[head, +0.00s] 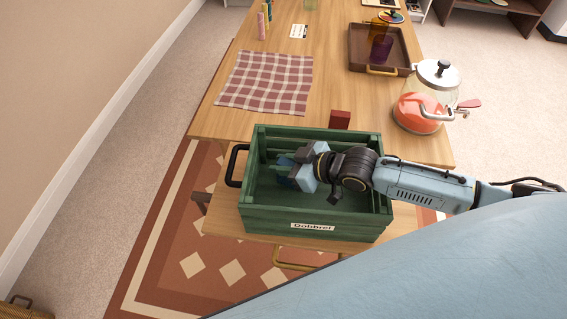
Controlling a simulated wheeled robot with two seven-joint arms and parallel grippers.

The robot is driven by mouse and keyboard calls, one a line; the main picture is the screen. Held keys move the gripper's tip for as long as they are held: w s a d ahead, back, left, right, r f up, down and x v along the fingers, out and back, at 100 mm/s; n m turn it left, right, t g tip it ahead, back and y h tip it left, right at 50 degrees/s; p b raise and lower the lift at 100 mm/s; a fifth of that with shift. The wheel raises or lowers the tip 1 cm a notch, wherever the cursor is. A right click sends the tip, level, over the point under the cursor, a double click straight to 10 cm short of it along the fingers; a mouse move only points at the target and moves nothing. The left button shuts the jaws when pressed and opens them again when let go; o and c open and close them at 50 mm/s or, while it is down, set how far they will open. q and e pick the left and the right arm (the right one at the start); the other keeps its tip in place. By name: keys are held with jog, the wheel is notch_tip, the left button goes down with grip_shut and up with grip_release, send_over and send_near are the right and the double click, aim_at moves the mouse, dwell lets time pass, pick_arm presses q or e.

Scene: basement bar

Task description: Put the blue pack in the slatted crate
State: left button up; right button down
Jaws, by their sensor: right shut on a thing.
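The green slatted crate (262,220) stands at the near end of the wooden table, with a label on its front and a black handle on its left. My right gripper (291,170) reaches in from the right, and its fingers are inside the crate's opening, toward the left side. It is shut on a small blue thing, which seems to be the blue pack (286,182). The fingers hide most of it. I cannot tell whether it touches the crate floor. My left gripper is out of view.
A dark red block (340,119) stands just behind the crate. A checked cloth (268,82) lies to the left, and a brown tray (360,58) sits farther back.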

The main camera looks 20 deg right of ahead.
jog(key=shift+f, duration=0.1)
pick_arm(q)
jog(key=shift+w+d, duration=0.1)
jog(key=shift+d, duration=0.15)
pick_arm(e)
jog(key=c, duration=1.2)
grip_release()
jog(key=shift+r, duration=0.3)
jog(key=p+v, duration=0.1)
jog(key=v, duration=0.5)
jog(key=shift+s+d+f, duration=0.1)
jog(key=shift+d, duration=0.05)
jog(key=shift+s+d+r, duration=0.3)
jog(key=shift+s, duration=0.05)
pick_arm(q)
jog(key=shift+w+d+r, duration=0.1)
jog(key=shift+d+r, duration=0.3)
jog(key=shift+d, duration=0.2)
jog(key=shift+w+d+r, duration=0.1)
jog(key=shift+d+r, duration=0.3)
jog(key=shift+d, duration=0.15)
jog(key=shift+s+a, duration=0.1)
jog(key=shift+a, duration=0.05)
